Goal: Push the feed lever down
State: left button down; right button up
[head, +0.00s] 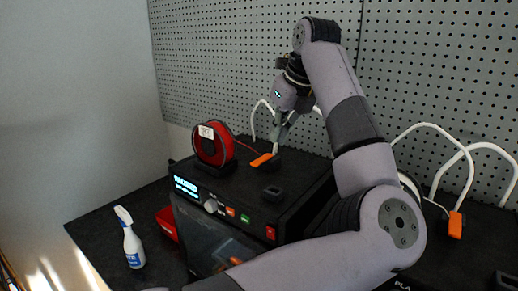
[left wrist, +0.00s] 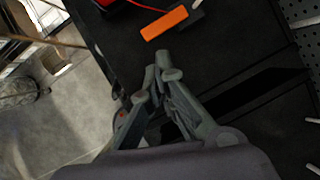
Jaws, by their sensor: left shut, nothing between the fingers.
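The orange feed lever (head: 261,160) sits on top of the black machine (head: 285,196), near the red spool. It also shows in the left wrist view (left wrist: 165,23) as an orange bar on a dark block. My left gripper (head: 275,147) is shut and empty, pointing down just behind and right of the lever in the head view. In the left wrist view my fingertips (left wrist: 167,66) are together, apart from the lever in the picture. How high they are above the machine I cannot tell. My right gripper is not in view.
A red filament spool (head: 212,144) stands left of the lever. A second orange lever (head: 455,225) is on another machine at the right. White tubes (head: 435,128) arch up before the pegboard (head: 222,52). A spray bottle (head: 131,240) and red bin (head: 167,222) stand at the left.

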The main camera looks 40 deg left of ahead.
pick_arm(q)
jog(key=v, duration=0.5)
jog(key=shift+s+d+r, duration=0.1)
jog(key=shift+d+r, duration=0.1)
jog(key=shift+r, duration=0.15)
